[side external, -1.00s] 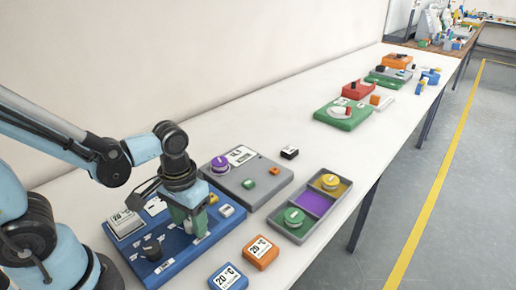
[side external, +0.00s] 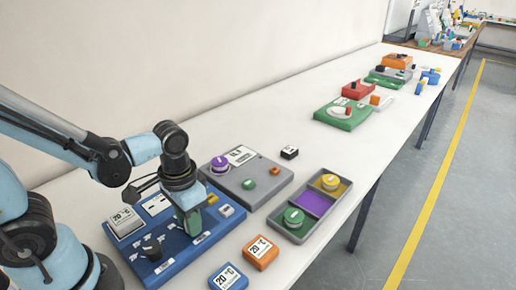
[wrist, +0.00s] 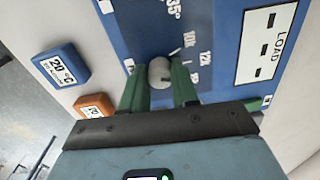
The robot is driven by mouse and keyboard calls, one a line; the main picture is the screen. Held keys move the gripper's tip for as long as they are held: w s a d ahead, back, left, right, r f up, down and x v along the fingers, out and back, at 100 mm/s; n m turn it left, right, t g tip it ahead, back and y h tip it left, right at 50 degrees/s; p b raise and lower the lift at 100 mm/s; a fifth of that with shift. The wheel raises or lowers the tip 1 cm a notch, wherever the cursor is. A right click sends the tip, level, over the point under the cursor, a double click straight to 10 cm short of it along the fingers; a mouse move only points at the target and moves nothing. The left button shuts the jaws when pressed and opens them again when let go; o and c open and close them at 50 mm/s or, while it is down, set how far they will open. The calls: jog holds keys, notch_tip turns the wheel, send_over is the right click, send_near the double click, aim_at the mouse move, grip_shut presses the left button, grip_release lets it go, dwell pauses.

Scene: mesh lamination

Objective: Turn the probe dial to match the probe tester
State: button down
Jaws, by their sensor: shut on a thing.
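The blue panel (side external: 172,262) lies on the table in front of my arm, with a black knob (side external: 152,247) at its near end. My gripper (wrist: 160,85) points down over the panel, its green fingers shut on a round grey dial (wrist: 160,72). Printed numbers, including 135° and 120, surround the dial in the wrist view. A short dark mark shows on its top. In the side view my gripper (side external: 190,232) hides the dial. I cannot tell which object is the probe tester.
A blue block (side external: 229,278) marked 20 °C and an orange block (side external: 260,252) lie beside the panel. A grey board (side external: 262,200) and a grey tray (side external: 288,236) with coloured compartments stand beyond.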

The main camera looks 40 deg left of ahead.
jog(key=m, duration=0.5)
jog(key=shift+m, duration=0.7)
jog(key=c, duration=0.8)
grip_release()
jog(key=shift+c, duration=0.2)
jog(key=shift+r, duration=0.1)
notch_tip(320, 180, up, 12)
